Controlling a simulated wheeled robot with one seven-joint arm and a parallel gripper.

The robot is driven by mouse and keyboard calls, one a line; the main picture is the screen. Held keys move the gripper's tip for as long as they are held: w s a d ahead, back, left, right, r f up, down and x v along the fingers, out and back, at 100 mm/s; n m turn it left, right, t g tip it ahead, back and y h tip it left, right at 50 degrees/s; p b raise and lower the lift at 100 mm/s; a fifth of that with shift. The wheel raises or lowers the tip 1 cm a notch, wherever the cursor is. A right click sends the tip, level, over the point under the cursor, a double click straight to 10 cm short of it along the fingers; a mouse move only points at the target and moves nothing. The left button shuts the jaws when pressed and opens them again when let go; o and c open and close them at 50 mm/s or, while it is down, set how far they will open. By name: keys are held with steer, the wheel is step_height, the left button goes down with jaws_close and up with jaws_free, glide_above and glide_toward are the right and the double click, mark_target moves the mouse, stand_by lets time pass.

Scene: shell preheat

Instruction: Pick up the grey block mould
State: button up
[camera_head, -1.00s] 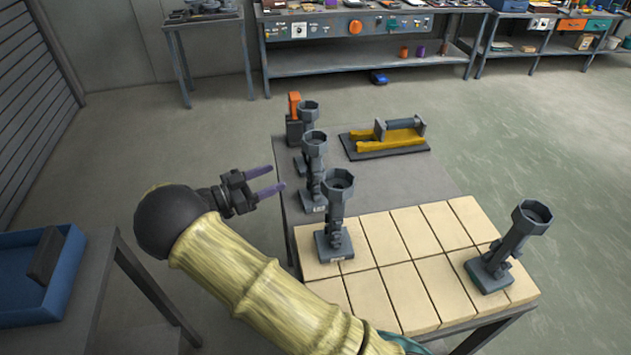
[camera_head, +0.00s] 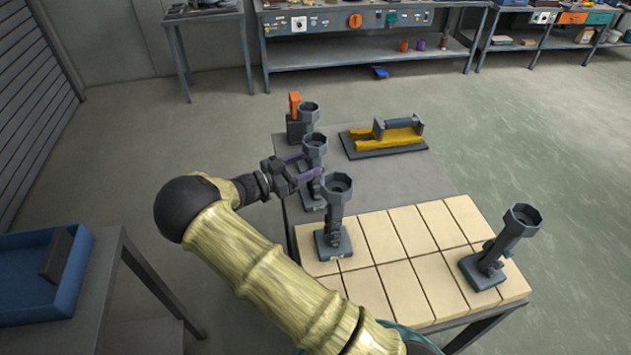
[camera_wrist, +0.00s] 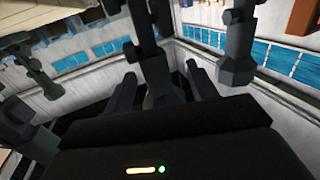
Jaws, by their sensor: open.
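Several grey moulds with a cup on top, a stem and a square foot stand on the table. One mould (camera_head: 314,147) is at the table's left edge, and my gripper (camera_head: 311,164) is at its stem. In the wrist view my open fingers (camera_wrist: 161,72) lie to either side of this dark stem (camera_wrist: 155,65); contact cannot be told. A second mould (camera_head: 335,190) stands nearer on the tiles, a third (camera_head: 510,235) at right, and another (camera_head: 308,112) behind, partly hidden. Which one is the named block mould is not clear from shape.
A grey block with an orange upright (camera_head: 294,105) stands at the back corner. A yellow cradle with a grey roller (camera_head: 385,138) lies at the back right. Pale tiles (camera_head: 420,270) cover the front of the table. A blue tray (camera_head: 70,290) stands on a separate bench at left.

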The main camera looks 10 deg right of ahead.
steer(key=p+x, duration=0.2)
steer(key=x, duration=0.1)
steer(key=p+x, duration=0.1)
steer(key=x, duration=0.1)
steer(key=shift+s+r, duration=0.3)
steer(key=shift+d+f, duration=0.1)
steer(key=shift+d, duration=0.1)
steer(key=shift+c, duration=0.3)
jaws_close()
